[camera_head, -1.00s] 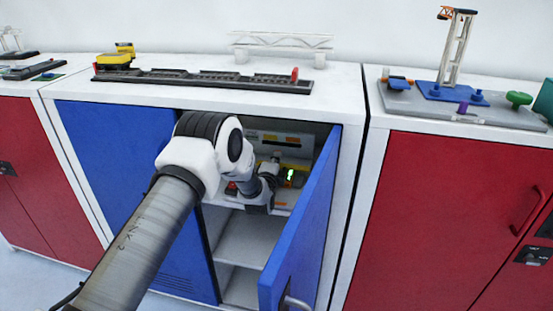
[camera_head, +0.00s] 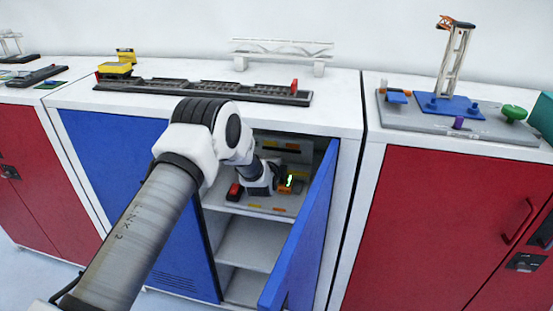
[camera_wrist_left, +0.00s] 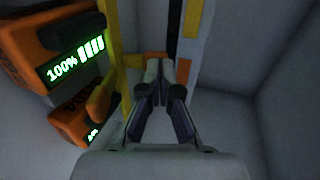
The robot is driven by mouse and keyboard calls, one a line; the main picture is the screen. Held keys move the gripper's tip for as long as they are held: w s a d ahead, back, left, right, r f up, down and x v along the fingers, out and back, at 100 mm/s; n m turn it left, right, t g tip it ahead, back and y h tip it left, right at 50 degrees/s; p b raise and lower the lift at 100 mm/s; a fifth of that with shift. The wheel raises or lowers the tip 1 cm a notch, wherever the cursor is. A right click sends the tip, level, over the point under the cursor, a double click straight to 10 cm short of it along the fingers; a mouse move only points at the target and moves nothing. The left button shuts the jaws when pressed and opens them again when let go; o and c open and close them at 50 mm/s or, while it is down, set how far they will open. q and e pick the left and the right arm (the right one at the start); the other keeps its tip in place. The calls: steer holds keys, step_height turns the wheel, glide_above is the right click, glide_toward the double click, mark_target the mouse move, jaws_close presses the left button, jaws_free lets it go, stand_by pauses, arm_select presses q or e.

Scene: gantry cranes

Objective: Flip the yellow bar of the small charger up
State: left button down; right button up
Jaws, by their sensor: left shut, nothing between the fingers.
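My left arm reaches into the open cabinet, and its gripper (camera_wrist_left: 160,98) is shut and empty. In the left wrist view, a small orange and dark charger (camera_wrist_left: 68,124) with a partly cut-off green display is at lower left. A larger orange unit (camera_wrist_left: 40,36) reading 100% is above it. A yellow strip (camera_wrist_left: 115,50) runs between these units and the fingers; I cannot tell whether it is the small charger's bar or whether the fingers touch it. In the head view, a lit green display (camera_head: 290,180) shows beside my wrist, which hides the fingertips.
The open blue door (camera_head: 303,230) stands close on the right of my arm. A red item (camera_head: 235,191) sits left of my wrist on the upper shelf. The lower shelf (camera_head: 248,243) is bare. Crane and bridge models stand on the cabinet tops.

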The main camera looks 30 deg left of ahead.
arm_select(q)
steer(key=shift+w+a+r+g, duration=0.1)
steer(key=shift+w+r+g, duration=0.1)
steer(key=shift+r+g, duration=0.15)
steer(key=shift+w+a+p, duration=0.15)
steer(key=shift+w+p, duration=0.45)
steer(key=shift+p, duration=0.25)
steer(key=shift+w+r+g, duration=0.1)
steer(key=shift+w+g, duration=0.15)
steer(key=shift+g, duration=0.2)
steer(key=shift+f+g, duration=0.25)
steer(key=shift+g, duration=0.05)
arm_select(e)
step_height(320, 180, up, 3)
steer(key=shift+f, duration=0.1)
arm_select(q)
steer(key=shift+r+p, duration=0.85)
steer(key=shift+p, duration=0.15)
arm_select(e)
steer(key=shift+r, duration=0.85)
